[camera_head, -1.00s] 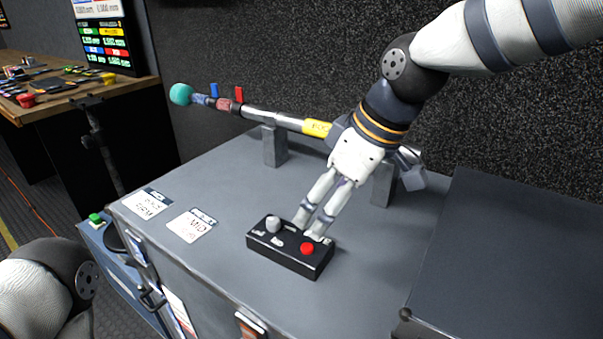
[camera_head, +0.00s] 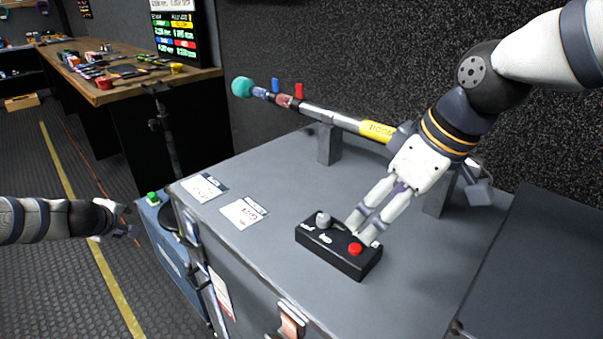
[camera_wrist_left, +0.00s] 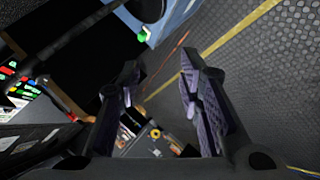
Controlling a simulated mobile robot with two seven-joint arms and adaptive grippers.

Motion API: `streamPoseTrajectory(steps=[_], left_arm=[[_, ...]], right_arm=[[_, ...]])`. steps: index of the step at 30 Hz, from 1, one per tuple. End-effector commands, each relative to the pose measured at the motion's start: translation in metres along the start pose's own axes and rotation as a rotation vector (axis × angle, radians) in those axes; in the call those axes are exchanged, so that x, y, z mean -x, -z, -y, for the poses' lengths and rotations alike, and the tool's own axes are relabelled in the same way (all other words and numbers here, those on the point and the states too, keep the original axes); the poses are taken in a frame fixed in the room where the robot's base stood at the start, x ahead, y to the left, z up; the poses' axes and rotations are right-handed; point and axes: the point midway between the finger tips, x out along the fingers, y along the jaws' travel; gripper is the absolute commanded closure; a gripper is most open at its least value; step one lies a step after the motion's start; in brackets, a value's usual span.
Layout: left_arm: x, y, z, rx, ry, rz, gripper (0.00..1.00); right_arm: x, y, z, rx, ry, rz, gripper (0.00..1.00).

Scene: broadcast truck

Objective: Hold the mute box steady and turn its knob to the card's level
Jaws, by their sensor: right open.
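The black mute box (camera_head: 318,246) sits on the grey case top, with a grey knob (camera_head: 323,220) at its left end and a red button (camera_head: 355,249) at its right. Two white cards lie to its left: a nearer card (camera_head: 244,211) and a farther card (camera_head: 204,187). Their print is too small to read surely. My right gripper (camera_head: 362,231) is open, fingers pointing down at the box's back right side; I cannot tell whether they touch it. My left gripper (camera_head: 128,224) is left of the case, over the floor. Its fingers are apart and empty in the left wrist view (camera_wrist_left: 160,72).
A boom pole (camera_head: 345,121) with a teal tip rests on supports behind the box. A blue box with a green button (camera_head: 153,197) stands left of the case. A cluttered wooden desk (camera_head: 110,90) is at the back left.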

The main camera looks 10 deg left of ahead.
Motion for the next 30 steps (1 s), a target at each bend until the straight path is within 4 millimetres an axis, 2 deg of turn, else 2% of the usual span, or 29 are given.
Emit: streamPoseTrajectory(steps=[1, 2, 3, 4, 5, 6, 8, 12, 14, 15, 17, 18, 21, 25, 27, 30], left_arm=[[0.004, 0.036, -0.015, 0.091, -0.019, -0.05, 0.67], [0.008, 0.056, -0.028, 0.16, -0.031, -0.076, 0.67], [0.017, 0.075, -0.053, 0.28, -0.045, -0.094, 0.67], [0.025, 0.072, -0.078, 0.376, -0.046, -0.08, 0.67], [0.033, 0.056, -0.099, 0.446, -0.032, -0.048, 0.67], [0.043, 0.033, -0.118, 0.51, -0.002, -0.004, 0.67], [0.058, -0.004, -0.142, 0.573, 0.046, 0.062, 0.67], [0.105, -0.094, -0.183, 0.647, 0.18, 0.221, 0.67], [0.131, -0.132, -0.195, 0.655, 0.246, 0.288, 0.67], [0.149, -0.156, -0.202, 0.655, 0.291, 0.331, 0.67], [0.179, -0.192, -0.209, 0.646, 0.362, 0.394, 0.67], [0.199, -0.214, -0.211, 0.634, 0.411, 0.432, 0.67], [0.251, -0.262, -0.213, 0.596, 0.528, 0.515, 0.67], [0.305, -0.305, -0.207, 0.538, 0.651, 0.589, 0.67], [0.325, -0.319, -0.204, 0.515, 0.695, 0.613, 0.67], [0.34, -0.328, -0.2, 0.495, 0.732, 0.63, 0.67]], right_arm=[[0.0, 0.0, 0.0, 0.0, 0.0, 0.0, 0.14], [0.0, 0.0, 0.0, 0.0, 0.0, 0.0, 0.14], [0.0, 0.0, 0.0, 0.0, 0.0, 0.0, 0.14], [0.0, 0.0, 0.0, 0.0, 0.0, 0.0, 0.14], [0.0, 0.0, 0.0, 0.0, 0.0, 0.0, 0.14], [0.0, 0.0, 0.0, 0.0, 0.0, 0.0, 0.14], [0.0, 0.0, 0.0, 0.0, 0.0, 0.0, 0.14], [0.0, 0.0, 0.0, 0.0, 0.0, 0.0, 0.14], [0.0, 0.0, 0.0, 0.0, 0.0, 0.0, 0.14], [0.0, 0.0, 0.0, 0.0, 0.0, 0.0, 0.14], [0.0, 0.0, 0.0, 0.0, 0.0, 0.0, 0.14], [0.0, 0.0, 0.0, 0.0, 0.0, 0.0, 0.14], [0.0, 0.0, 0.0, 0.0, 0.0, 0.0, 0.14], [0.0, 0.0, 0.0, 0.0, 0.0, 0.0, 0.14], [0.0, 0.0, 0.0, 0.0, 0.0, 0.0, 0.14], [-0.001, 0.0, 0.0, 0.0, 0.0, 0.0, 0.14]])
